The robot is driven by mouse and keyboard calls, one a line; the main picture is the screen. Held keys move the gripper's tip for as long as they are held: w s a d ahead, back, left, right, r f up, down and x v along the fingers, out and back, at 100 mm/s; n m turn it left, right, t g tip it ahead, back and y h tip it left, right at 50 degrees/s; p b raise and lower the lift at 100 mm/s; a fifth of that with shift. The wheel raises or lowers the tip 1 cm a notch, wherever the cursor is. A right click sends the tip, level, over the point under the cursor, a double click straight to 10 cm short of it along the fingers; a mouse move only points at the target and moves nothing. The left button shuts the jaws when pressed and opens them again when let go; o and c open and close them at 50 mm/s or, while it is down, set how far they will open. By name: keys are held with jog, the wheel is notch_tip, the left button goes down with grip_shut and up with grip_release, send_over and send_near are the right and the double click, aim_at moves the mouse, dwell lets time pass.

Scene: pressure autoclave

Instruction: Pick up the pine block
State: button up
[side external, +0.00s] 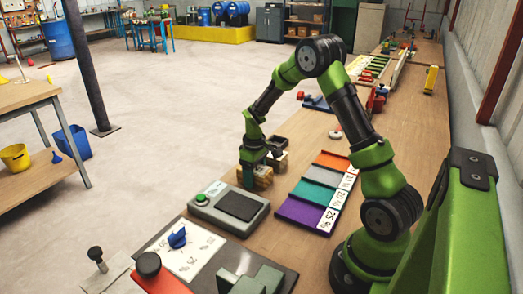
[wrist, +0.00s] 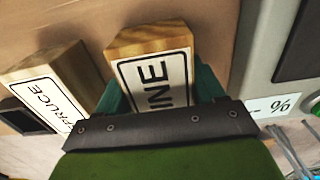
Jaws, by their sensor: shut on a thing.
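The pine block (wrist: 152,42) is light wood with a white label, of which "INE" shows in the wrist view. My gripper (wrist: 160,88) has its green fingers on both sides of it and is shut on it. The lower part of the label is hidden by the gripper. In the side view my gripper (side external: 255,168) points down on the bench, beside the grey meter, with the pine block (side external: 264,178) at its fingers. I cannot tell whether the block is clear of the bench.
A spruce block (wrist: 62,78) stands close to the left of the pine block in the wrist view. The grey meter (side external: 206,213) with a green button is close by. A mat of coloured strips (side external: 318,190) lies to the right. Bare bench lies between them.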

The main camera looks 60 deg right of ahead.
jog(key=shift+c, duration=0.8)
